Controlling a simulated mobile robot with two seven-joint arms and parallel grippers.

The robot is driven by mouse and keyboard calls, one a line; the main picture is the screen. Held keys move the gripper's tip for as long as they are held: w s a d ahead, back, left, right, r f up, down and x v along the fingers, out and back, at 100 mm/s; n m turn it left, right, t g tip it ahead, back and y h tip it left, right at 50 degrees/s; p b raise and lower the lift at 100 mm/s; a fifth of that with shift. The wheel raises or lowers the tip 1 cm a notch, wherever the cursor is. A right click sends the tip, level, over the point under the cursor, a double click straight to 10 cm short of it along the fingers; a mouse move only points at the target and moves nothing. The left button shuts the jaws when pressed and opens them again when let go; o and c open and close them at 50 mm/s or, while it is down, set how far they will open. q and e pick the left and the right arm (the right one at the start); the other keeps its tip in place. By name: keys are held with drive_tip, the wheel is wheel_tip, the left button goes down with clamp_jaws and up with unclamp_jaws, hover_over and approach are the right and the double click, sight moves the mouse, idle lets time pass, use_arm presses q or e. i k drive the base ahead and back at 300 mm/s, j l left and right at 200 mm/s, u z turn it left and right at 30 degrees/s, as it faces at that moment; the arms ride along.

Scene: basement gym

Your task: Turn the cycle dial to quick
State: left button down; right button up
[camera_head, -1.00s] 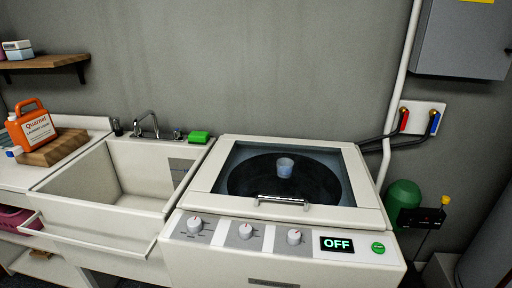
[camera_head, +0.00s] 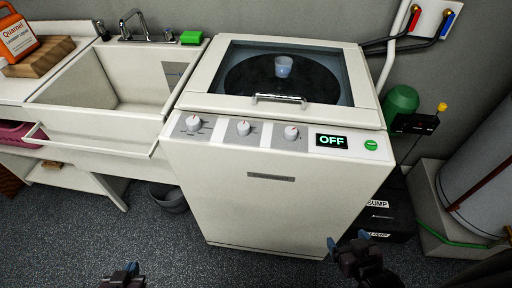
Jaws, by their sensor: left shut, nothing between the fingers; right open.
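The washer (camera_head: 280,205) stands in front of me with its glass-topped lid closed. Three white dials sit on its front panel: a left dial (camera_head: 193,123), a middle dial (camera_head: 243,128) and a right dial (camera_head: 291,132). Their labels are too small to read, so I cannot tell which is the cycle dial. The display (camera_head: 332,141) reads OFF, beside a green button (camera_head: 371,145). My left gripper (camera_head: 131,268) is shut and empty at the bottom edge, low and well away from the dials. My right gripper (camera_head: 346,245) is open and empty, low by the washer's lower right front.
A sink (camera_head: 75,125) with a rail adjoins the washer on the left; a green sponge (camera_head: 191,38) lies at its back. A bluish cup (camera_head: 284,67) shows at the lid glass. A black sump box (camera_head: 385,215) stands at right. The floor before the washer is clear.

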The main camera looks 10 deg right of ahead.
sight(194, 124)
drive_tip(key=l+u, duration=0.1)
drive_tip(key=u, duration=1.5)
drive_tip(key=k+l+u, duration=0.1)
drive_tip(key=k+l, duration=0.4)
drive_tip(key=i, duration=0.4)
